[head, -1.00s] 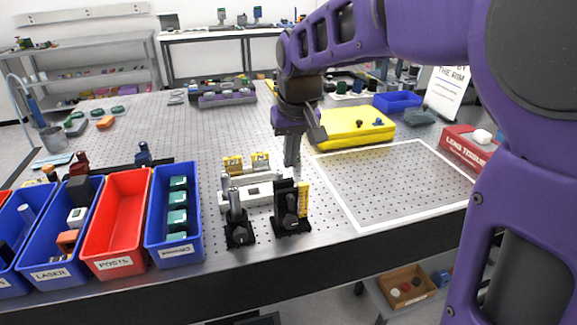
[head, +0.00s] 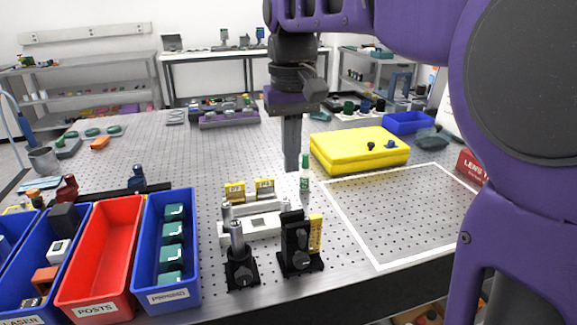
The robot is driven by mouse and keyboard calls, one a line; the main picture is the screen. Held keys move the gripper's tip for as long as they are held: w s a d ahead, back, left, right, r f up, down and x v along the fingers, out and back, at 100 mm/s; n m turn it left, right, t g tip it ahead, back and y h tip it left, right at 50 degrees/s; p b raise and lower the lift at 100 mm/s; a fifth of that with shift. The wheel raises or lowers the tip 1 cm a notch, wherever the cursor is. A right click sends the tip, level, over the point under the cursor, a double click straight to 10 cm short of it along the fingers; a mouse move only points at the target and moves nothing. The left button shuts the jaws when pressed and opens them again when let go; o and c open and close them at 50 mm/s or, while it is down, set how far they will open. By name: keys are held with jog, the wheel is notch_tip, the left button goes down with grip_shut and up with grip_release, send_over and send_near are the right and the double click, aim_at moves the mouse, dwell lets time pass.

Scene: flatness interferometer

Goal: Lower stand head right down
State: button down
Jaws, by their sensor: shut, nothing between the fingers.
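A black stand (head: 300,247) with a upright column, a knob low on its front and a yellow scale (head: 315,234) on its right side stands near the table's front edge. A second black stand (head: 241,262) with a silver post is left of it. I cannot tell which part the task calls the stand head. My gripper (head: 292,168) points straight down, shut and empty. In the picture it is above and behind the black column, apart from both stands. Its fingertips appear close to a green-and-white upright bottle or pen (head: 304,174).
A pale fixture (head: 252,229) and two yellow-marked pieces (head: 235,192) sit just behind the stands. A red bin (head: 98,255) and a blue bin (head: 168,290) are at left. A yellow case (head: 350,152) lies behind right. The white-outlined area (head: 400,210) is clear.

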aim_at(292, 217)
notch_tip(292, 217, down, 13)
jog(key=b, duration=0.3)
jog(key=shift+s+f, duration=0.1)
jog(key=shift+s, duration=0.05)
